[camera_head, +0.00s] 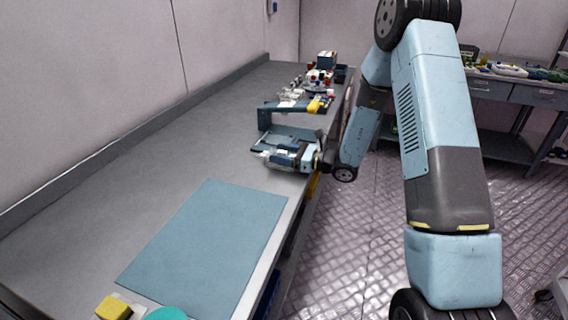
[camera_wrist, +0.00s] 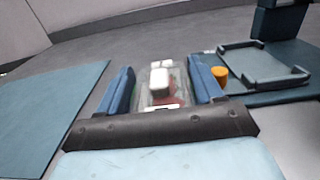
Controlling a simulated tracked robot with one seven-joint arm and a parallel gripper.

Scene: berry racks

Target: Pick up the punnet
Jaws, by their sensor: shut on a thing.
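The punnet (camera_wrist: 158,92) is a small clear box with a white label and something dark red inside. In the wrist view it sits between the two blue fingers of my gripper (camera_wrist: 160,80), which is shut on it. In the head view my gripper (camera_head: 266,150) is low over the grey bench, beyond the blue-green mat. There the punnet is too small and too covered by the gripper to make out. I cannot tell whether its underside touches the bench.
The blue-green mat (camera_head: 205,245) lies bare on the bench. A blue-grey rack (camera_head: 266,118) stands just behind my gripper, with small items beyond. A square raised-edge holder (camera_wrist: 262,68) and an orange cylinder (camera_wrist: 219,76) are close right. A yellow block (camera_head: 113,308) is at the near edge.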

